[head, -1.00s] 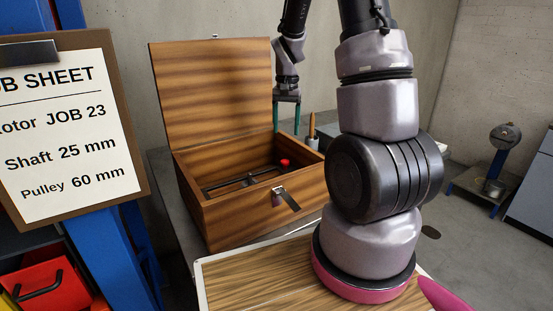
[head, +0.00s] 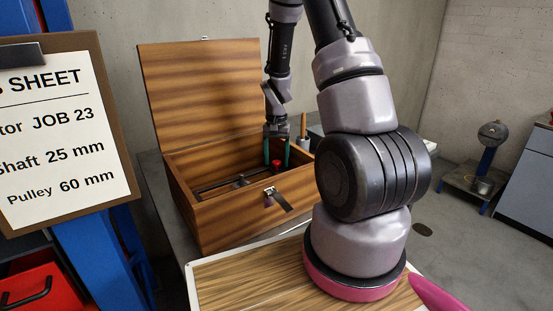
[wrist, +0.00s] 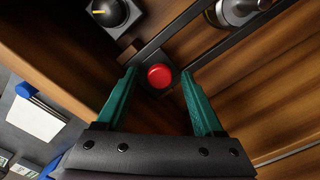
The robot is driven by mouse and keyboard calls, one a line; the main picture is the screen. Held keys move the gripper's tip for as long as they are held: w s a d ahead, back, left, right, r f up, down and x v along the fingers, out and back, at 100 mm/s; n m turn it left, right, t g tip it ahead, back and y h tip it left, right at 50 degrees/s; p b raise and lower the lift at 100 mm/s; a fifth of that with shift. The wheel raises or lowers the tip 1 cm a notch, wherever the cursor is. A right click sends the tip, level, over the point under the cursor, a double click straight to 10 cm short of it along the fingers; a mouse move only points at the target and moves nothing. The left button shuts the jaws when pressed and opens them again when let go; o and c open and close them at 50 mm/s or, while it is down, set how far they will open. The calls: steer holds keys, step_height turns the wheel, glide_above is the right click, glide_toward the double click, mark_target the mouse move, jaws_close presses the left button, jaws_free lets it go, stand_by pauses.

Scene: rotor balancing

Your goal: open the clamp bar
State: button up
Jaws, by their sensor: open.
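The clamp bar (head: 213,187) is a dark bar low inside the open wooden box, seen in the head view. A red knob (head: 276,166) stands at its right end. In the wrist view the round red knob (wrist: 160,76) sits on a dark plate where dark bars meet. My gripper (head: 276,158) is open, its two green fingers pointing down into the box around the knob. In the wrist view the fingertips of my gripper (wrist: 159,74) lie on either side of the knob, with a gap on each side. Whether they are down at knob height is unclear.
The wooden box (head: 222,222) has its lid (head: 200,95) raised at the back and a latch (head: 277,200) hanging at the front. A silver round part (wrist: 240,10) and a black knob with a yellow mark (wrist: 112,12) lie near the fingers. A wooden handle (head: 303,125) stands behind the box.

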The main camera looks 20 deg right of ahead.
jaws_close()
stand_by(1.4)
